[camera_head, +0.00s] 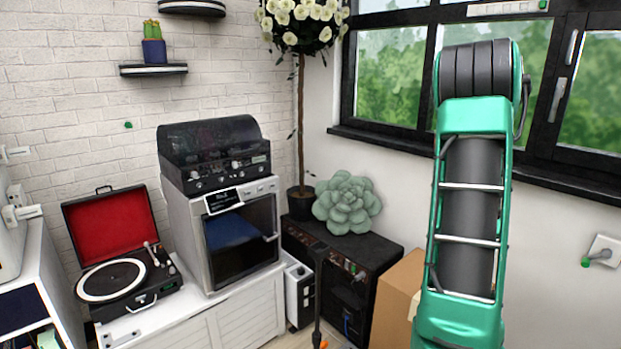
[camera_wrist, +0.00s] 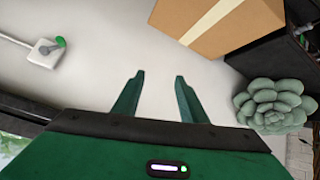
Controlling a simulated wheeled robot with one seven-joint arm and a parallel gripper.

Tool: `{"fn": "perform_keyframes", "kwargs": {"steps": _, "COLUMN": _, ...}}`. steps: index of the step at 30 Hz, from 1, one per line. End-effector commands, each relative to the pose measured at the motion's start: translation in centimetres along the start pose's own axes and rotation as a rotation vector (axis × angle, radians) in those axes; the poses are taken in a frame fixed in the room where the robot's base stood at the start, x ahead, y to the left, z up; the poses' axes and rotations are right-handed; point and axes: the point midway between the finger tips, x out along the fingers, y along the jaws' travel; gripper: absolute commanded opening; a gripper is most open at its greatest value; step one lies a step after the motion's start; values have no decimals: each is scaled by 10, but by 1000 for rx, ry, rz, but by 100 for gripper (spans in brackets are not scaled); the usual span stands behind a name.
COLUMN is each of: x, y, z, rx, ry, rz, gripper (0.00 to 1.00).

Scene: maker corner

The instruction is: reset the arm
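My gripper (camera_wrist: 157,98) shows in the wrist view as two green fingers standing apart, with nothing between them. Bare pale wall lies behind the gap. In the head view my green arm rises at the right in front of the window, and the gripper itself is out of sight there.
A cardboard box (camera_head: 396,296) stands beside a black cabinet (camera_head: 374,252) with a succulent (camera_head: 346,203) on it. A window (camera_head: 392,75) and a wall socket (camera_head: 604,250) are at the right. A record player (camera_head: 117,280) and an oven (camera_head: 240,240) stand on a white cabinet (camera_head: 250,312).

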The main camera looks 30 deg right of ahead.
Motion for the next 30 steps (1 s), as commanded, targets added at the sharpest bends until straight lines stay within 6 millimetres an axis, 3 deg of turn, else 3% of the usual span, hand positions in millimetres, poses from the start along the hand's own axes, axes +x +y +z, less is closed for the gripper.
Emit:
{"fn": "perform_keyframes", "kwargs": {"steps": 1, "x": -21, "y": -19, "z": 3, "rx": -5, "ry": -30, "rz": -33, "gripper": 39}}
{"fn": "perform_keyframes", "kwargs": {"steps": 6, "x": -90, "y": -71, "z": 32, "rx": -37, "ry": -166, "rz": -128, "gripper": 39}}
{"fn": "perform_keyframes", "kwargs": {"steps": 15, "x": -222, "y": -127, "z": 108, "rx": -145, "ry": -408, "rz": -274, "gripper": 39}}
{"fn": "perform_keyframes", "kwargs": {"steps": 20, "x": -292, "y": -135, "z": 157, "rx": -228, "ry": -536, "rz": -334, "gripper": 39}}
{"fn": "perform_keyframes", "kwargs": {"steps": 24, "x": -346, "y": -130, "z": 200, "rx": -307, "ry": -639, "rz": -370, "gripper": 39}}
{"fn": "perform_keyframes", "kwargs": {"steps": 30, "x": -393, "y": -115, "z": 241, "rx": -388, "ry": -738, "rz": -391, "gripper": 39}}
